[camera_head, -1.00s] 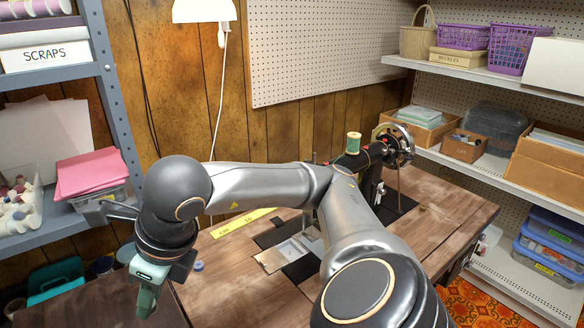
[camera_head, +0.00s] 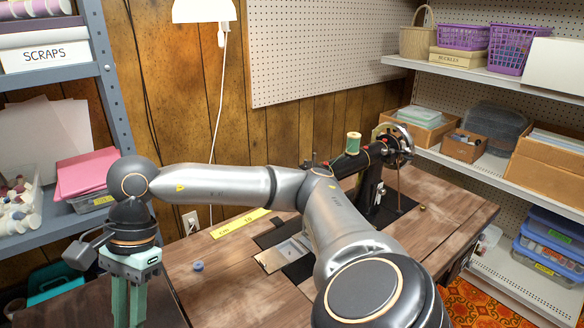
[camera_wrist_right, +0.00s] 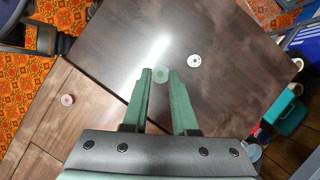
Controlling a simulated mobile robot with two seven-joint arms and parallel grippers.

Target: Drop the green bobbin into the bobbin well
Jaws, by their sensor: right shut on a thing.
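My right gripper (camera_wrist_right: 160,72) is shut on a pale green bobbin (camera_wrist_right: 161,76), held between the fingertips above the dark tabletop in the right wrist view. In the head view this gripper (camera_head: 128,312) points down at the lower left; its fingertips and the bobbin are out of frame. The black sewing machine (camera_head: 370,185) stands on the wooden table to the right. Its metal bed plate (camera_head: 285,254) is partly behind my right arm, and I cannot make out the bobbin well. My left gripper is not in view.
A pale bobbin (camera_wrist_right: 194,61) lies on the dark tabletop close to the held one. A small blue bobbin (camera_head: 197,266) lies on the wooden table (camera_head: 215,295), beside a yellow ruler (camera_head: 240,223). A grey shelf (camera_head: 108,90) stands close behind my right wrist.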

